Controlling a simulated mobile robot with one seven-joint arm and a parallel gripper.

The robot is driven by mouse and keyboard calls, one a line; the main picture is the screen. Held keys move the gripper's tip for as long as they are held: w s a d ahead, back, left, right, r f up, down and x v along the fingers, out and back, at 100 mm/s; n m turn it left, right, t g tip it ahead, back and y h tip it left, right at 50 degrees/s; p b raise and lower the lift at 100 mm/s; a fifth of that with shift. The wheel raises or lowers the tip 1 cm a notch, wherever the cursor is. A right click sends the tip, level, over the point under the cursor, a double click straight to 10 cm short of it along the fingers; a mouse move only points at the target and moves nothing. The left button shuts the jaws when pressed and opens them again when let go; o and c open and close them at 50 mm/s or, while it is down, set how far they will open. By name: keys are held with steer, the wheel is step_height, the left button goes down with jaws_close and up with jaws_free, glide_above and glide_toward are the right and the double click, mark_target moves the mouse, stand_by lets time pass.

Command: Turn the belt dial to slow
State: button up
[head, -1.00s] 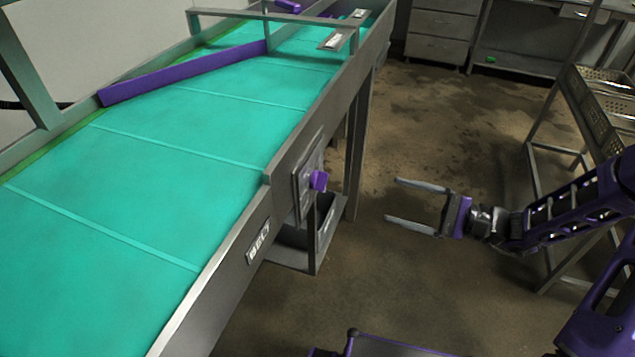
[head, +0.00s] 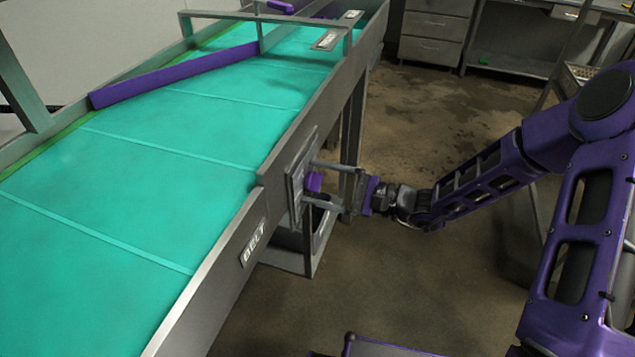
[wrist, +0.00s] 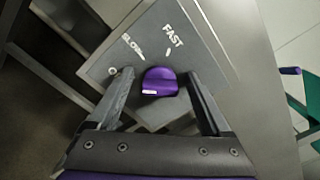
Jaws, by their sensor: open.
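The purple belt dial (head: 314,182) sits on a grey panel (head: 296,180) on the side of the conveyor. In the wrist view the dial (wrist: 160,82) shows a white mark at its lower left edge, and the panel (wrist: 195,60) carries the words SLOW and FAST above it. My gripper (head: 312,182) is open, with one finger on each side of the dial. In the wrist view the fingers (wrist: 158,88) stand left and right of the dial, with gaps visible. I cannot tell how far the fingertips are from the panel.
The teal conveyor belt (head: 150,160) runs along the left, with a purple diverter bar (head: 175,75) across it. A BELT label (head: 253,243) is on its side rail. A grey bin (head: 318,240) hangs under the panel. Open floor (head: 440,120) lies to the right.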

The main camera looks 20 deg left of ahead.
steer(key=shift+a, duration=0.15)
jaws_close()
stand_by(0.4)
